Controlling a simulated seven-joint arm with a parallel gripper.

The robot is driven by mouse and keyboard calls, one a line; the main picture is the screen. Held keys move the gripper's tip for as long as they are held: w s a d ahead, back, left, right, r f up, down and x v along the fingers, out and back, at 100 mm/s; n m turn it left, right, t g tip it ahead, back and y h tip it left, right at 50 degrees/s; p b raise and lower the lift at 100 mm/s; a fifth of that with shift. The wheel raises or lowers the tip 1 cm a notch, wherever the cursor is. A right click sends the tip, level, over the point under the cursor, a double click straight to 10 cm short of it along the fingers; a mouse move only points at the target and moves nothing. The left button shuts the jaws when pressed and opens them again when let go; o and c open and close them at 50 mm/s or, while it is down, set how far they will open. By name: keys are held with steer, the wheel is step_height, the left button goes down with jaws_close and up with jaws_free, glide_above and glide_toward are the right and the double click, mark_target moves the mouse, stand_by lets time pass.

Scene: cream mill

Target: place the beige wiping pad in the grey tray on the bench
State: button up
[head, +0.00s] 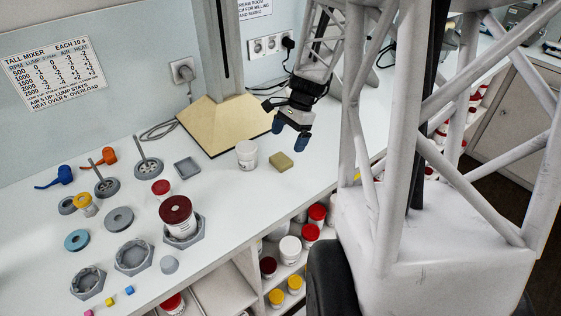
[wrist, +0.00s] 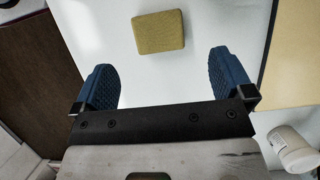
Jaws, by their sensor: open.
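The beige wiping pad (head: 281,162) lies flat on the white bench, just right of a white lidded jar. In the wrist view the pad (wrist: 159,32) shows as a yellowish-beige block ahead of the fingertips, roughly centred between them. My gripper (head: 288,137) has blue fingers and hangs above the bench, over the area behind the pad. In the wrist view my gripper (wrist: 170,75) is open and empty, its fingers spread wider than the pad. The grey tray (head: 187,168) is a small, shallow square on the bench to the left of the pad. It looks empty.
The white jar (head: 246,154) stands between the pad and the tray; it also shows in the wrist view (wrist: 292,148). A wooden base with a column (head: 226,124) stands behind. Jars, grey rings and tools crowd the left bench.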

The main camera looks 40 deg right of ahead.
mark_target(281, 159)
steer(key=shift+x, duration=0.85)
steer(key=shift+x, duration=2.65)
steer(key=shift+s, duration=0.1)
steer(key=c, duration=1.1)
steer(key=shift+r, duration=0.15)
